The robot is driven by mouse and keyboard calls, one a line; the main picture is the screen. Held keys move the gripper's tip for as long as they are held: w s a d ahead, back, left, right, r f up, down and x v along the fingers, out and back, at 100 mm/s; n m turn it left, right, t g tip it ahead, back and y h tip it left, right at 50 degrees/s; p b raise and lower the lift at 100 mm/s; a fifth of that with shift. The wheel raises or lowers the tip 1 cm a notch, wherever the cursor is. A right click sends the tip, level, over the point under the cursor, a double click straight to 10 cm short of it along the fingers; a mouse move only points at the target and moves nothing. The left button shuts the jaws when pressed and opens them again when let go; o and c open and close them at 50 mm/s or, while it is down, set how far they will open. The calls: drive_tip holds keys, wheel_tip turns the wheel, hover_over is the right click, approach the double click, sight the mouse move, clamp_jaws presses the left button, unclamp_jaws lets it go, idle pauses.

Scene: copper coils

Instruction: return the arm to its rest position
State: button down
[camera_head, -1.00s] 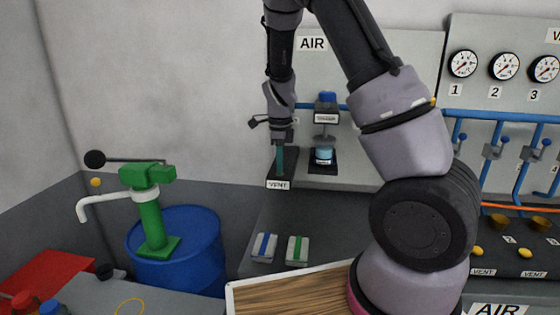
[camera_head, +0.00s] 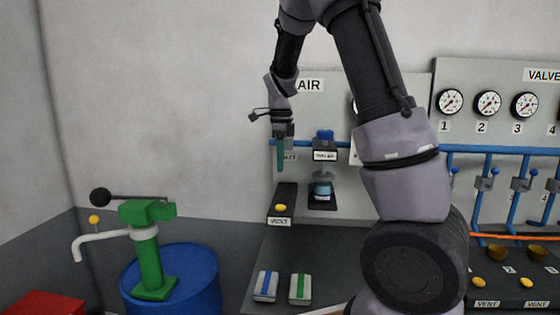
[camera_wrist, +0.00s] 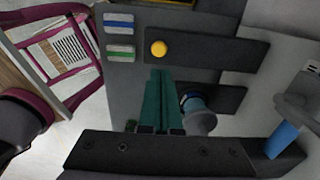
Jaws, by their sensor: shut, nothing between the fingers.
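My gripper (camera_head: 281,155) is in the head view, pointing down in front of the AIR panel (camera_head: 400,135). Its teal fingers are shut with nothing between them. It hangs above a dark box marked VENT (camera_head: 280,208) with a yellow button (camera_head: 281,208), clear of it. In the wrist view the shut teal fingers (camera_wrist: 159,100) lie in front of the bench, with the yellow button (camera_wrist: 158,48) just beyond their tips. My arm rises from the lower right of the head view and bends over at the top.
A blue-topped filter unit (camera_head: 323,165) is on the panel right beside the gripper. Two small blocks, blue-striped (camera_head: 265,287) and green-striped (camera_head: 300,288), lie on the bench. A green pump (camera_head: 146,245) stands on a blue barrel (camera_head: 195,285) at left. The wall space left of the gripper is free.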

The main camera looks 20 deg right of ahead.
drive_tip(key=shift+r, duration=0.35)
drive_tip(key=s+r+n+t, duration=0.2)
drive_tip(key=s+r+n, duration=0.2)
drive_tip(key=s+n, duration=0.2)
drive_tip(key=s+d+r+n+t+y, duration=0.1)
drive_tip(key=s+r+n, duration=0.4)
drive_tip(key=s, duration=0.5)
drive_tip(key=s+d+r+n+t+y, duration=0.1)
drive_tip(key=s+r+n+t, duration=0.3)
drive_tip(key=s+n, duration=0.3)
drive_tip(key=shift+s+r+n, duration=0.3)
drive_tip(key=shift+s+r, duration=0.05)
drive_tip(key=shift+s, duration=0.1)
idle(0.6)
